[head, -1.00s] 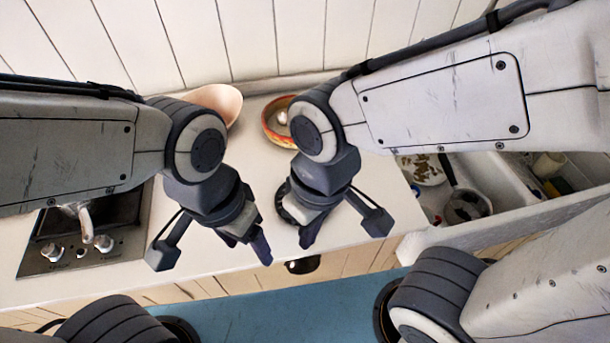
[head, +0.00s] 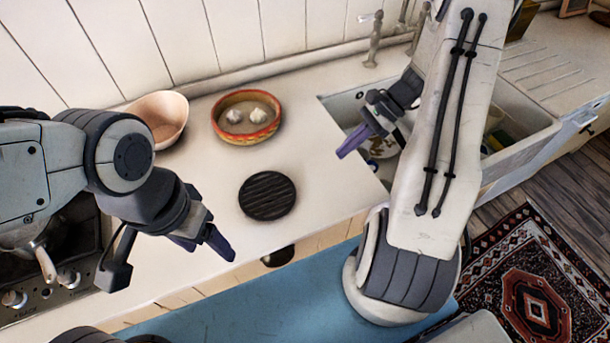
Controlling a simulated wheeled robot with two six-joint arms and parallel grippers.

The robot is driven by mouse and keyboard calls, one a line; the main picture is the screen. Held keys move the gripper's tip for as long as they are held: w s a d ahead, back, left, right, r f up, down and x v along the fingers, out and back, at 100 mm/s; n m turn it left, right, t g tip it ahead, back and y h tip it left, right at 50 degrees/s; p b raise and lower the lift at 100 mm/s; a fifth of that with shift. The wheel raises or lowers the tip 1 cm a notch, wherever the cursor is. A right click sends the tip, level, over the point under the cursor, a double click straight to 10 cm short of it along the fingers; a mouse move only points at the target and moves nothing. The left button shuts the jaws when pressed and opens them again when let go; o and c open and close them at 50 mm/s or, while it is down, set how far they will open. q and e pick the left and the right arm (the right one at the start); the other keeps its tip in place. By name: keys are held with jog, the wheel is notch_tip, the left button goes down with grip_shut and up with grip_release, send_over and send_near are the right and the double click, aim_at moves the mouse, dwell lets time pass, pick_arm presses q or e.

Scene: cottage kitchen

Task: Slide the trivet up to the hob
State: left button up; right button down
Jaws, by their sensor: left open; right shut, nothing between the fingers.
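The trivet (head: 267,196), a round black ribbed disc, lies flat on the pale counter (head: 330,185). The hob (head: 72,240) is at the far left, with knobs along its front and much of it hidden behind my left arm. My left gripper (head: 208,243) is open and empty, low over the counter between the hob and the trivet, to the left of the trivet and apart from it. My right gripper (head: 352,140) is shut and empty, up and to the right of the trivet, near the sink's left edge.
A patterned bowl with two pale round items (head: 247,117) stands behind the trivet. A pinkish bowl (head: 161,117) stands at the back left. The sink (head: 520,125) with dishes is on the right. The counter between trivet and sink is clear.

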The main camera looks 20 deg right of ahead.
jog(key=shift+f, duration=0.25)
jog(key=p, duration=0.2)
send_near(305, 185)
jog(key=x, duration=0.5)
jog(key=shift+s+d+f, duration=0.1)
jog(key=shift+s+f, duration=0.05)
jog(key=a+p, duration=0.1)
jog(key=a, duration=0.1)
jog(key=shift+a+p, duration=0.25)
jog(key=shift+p, duration=0.05)
jog(key=shift+a, duration=0.65)
